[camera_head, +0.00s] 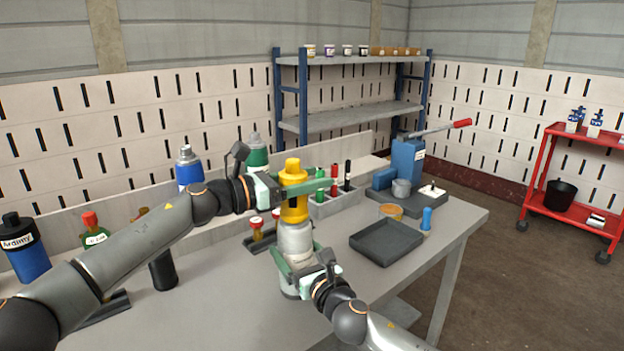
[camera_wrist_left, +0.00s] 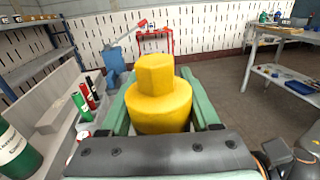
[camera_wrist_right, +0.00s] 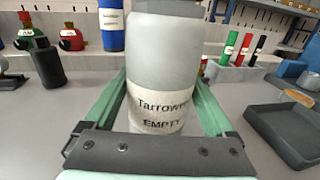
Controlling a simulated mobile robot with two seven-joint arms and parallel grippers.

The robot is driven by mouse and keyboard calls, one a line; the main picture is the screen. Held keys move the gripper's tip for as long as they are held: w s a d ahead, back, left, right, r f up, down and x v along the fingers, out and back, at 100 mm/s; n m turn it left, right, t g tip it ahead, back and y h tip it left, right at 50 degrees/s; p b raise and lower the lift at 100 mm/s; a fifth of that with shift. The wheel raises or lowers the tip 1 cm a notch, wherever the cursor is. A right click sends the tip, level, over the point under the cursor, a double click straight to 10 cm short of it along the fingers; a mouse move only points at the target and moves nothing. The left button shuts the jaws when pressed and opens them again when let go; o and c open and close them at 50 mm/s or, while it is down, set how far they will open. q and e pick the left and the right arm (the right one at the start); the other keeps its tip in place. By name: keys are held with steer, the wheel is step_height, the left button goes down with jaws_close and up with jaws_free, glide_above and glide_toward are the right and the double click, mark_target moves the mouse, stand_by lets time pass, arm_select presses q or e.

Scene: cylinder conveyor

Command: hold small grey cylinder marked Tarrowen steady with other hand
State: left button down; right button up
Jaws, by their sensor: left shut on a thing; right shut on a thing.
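The small grey cylinder (camera_head: 296,243) stands upright on the workbench. In the right wrist view its label (camera_wrist_right: 160,108) reads "Tarrowen" and "EMPTY". My right gripper (camera_head: 300,268) is shut around its lower body, with one finger on each side. A yellow cap or valve part (camera_head: 294,190) sits at the top of the cylinder. My left gripper (camera_head: 298,187) is shut on this yellow part, which also fills the middle of the left wrist view (camera_wrist_left: 160,100). In the head view, the left gripper's fingers cover part of the yellow piece, and the cylinder's base is partly hidden.
A dark tray (camera_head: 386,242) and a small blue bottle (camera_head: 427,219) lie to the right. A blue press with a red-tipped lever (camera_head: 408,160) stands behind. Marker-like tubes (camera_head: 334,180) and red-capped bottles (camera_head: 257,228) are close by. Bench space in front is clear.

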arm_select(q)
steer(key=shift+w+a+n+t+y, duration=0.25)
steer(key=shift+n+t+y, duration=0.5)
steer(key=shift+t, duration=0.3)
steer(key=shift+w+a+n+t+y, duration=0.1)
steer(key=shift+w+n+t+y, duration=0.1)
steer(key=shift+n+t+y, duration=0.6)
steer(key=shift+t, duration=0.25)
steer(key=shift+d+r, duration=0.1)
steer(key=n+t+y, duration=0.2)
steer(key=n+y, duration=0.1)
steer(key=a+n+t+y, duration=0.1)
steer(key=t+y, duration=0.1)
steer(key=shift+w, duration=0.3)
steer(key=shift+w+a+n+t+y, duration=0.1)
steer(key=shift+a+n+t+y, duration=0.15)
steer(key=shift+n+y, duration=0.35)
steer(key=shift+w+a+n+t+y, duration=0.1)
steer(key=shift+n+t+y, duration=0.3)
steer(key=shift+y, duration=0.25)
